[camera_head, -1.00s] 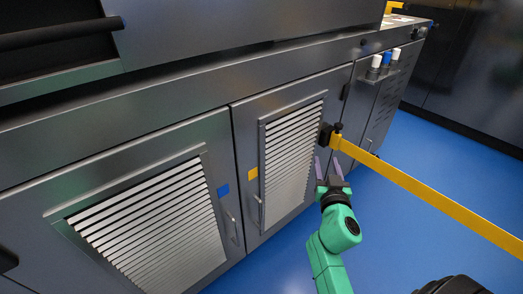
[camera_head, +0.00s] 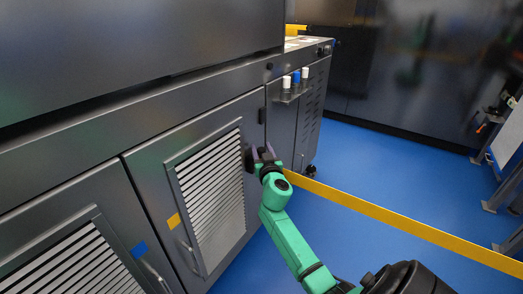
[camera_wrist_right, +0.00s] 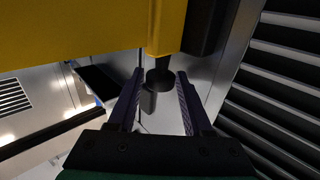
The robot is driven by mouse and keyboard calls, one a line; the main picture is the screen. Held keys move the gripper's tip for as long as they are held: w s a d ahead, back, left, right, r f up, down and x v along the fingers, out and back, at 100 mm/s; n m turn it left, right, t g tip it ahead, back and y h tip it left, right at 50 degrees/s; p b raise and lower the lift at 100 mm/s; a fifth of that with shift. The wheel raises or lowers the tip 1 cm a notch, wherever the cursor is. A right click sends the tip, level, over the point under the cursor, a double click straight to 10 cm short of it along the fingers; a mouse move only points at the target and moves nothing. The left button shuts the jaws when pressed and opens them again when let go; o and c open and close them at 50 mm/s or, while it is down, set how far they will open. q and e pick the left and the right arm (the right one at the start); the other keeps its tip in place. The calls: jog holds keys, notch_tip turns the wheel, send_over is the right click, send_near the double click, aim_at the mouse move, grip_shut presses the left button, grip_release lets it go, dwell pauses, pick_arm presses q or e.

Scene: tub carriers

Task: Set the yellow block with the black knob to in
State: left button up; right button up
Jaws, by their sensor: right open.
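The yellow block (camera_wrist_right: 166,22) is at the top of the right wrist view, with the yellow band running off to the left. Its black knob (camera_wrist_right: 160,82) hangs below it, between the fingertips of my right gripper (camera_wrist_right: 160,76). The fingers are open, with a gap visible on both sides of the knob. In the head view my right gripper (camera_head: 262,153) is at the cabinet front beside the black mount (camera_head: 248,159), and it hides the block and knob. The yellow band (camera_head: 400,228) stretches from there to the lower right. My left gripper is not in view.
The cabinet door (camera_head: 160,170) with a white louvred panel (camera_head: 212,195) stands close left of the gripper. A small shelf with white and blue capped items (camera_head: 296,78) is beyond it. Blue floor (camera_head: 390,170) is open to the right.

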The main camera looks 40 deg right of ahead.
grip_shut()
jog(key=shift+f, duration=0.1)
dwell(1.2)
